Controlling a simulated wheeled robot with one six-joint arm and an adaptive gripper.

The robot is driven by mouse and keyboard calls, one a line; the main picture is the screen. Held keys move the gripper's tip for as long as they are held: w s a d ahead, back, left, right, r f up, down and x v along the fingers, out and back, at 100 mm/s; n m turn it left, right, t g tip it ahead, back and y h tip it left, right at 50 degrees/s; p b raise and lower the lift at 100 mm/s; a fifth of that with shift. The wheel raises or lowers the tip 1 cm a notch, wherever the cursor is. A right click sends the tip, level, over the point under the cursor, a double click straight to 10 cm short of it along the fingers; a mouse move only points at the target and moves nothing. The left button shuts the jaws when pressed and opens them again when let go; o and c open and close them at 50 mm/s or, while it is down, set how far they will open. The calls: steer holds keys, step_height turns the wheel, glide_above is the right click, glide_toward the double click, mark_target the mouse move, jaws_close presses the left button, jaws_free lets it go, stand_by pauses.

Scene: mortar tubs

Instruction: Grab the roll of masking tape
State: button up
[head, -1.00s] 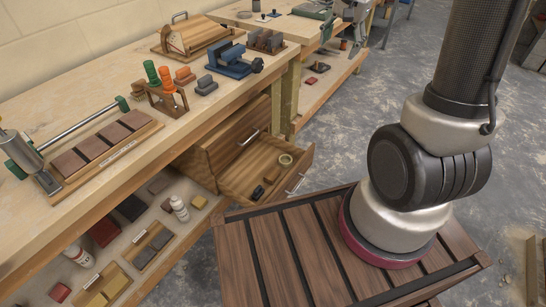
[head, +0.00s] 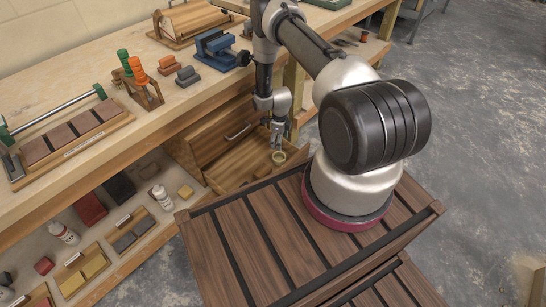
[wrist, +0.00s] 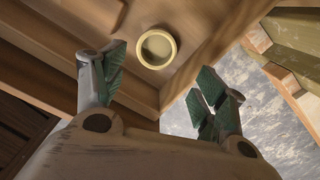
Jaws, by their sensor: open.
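The roll of masking tape (wrist: 157,48) is a pale yellow ring lying flat in the open wooden drawer (head: 240,167). In the wrist view it shows ahead of my gripper, a little left of the midline between the fingers. My gripper (wrist: 160,88) is open and empty, with green-padded fingers spread wide. In the head view my gripper (head: 277,138) points down over the drawer, and the tape (head: 279,157) shows just below its fingertips. No contact with the tape is visible.
The drawer's wooden walls (wrist: 130,92) run close beside the fingers. The workbench (head: 70,85) above holds a blue vise (head: 216,50) and screwdrivers in a rack. A lower shelf (head: 100,255) carries blocks and bottles. Grey floor is open at right.

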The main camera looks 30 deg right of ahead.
mark_target(279, 159)
steer(key=shift+m, duration=0.3)
steer(key=f, duration=1)
steer(key=shift+s+a+f, duration=0.15)
steer(key=shift+a+f, duration=0.05)
steer(key=shift+f, duration=0.1)
steer(key=shift+c, duration=0.3)
steer(key=c, duration=0.8)
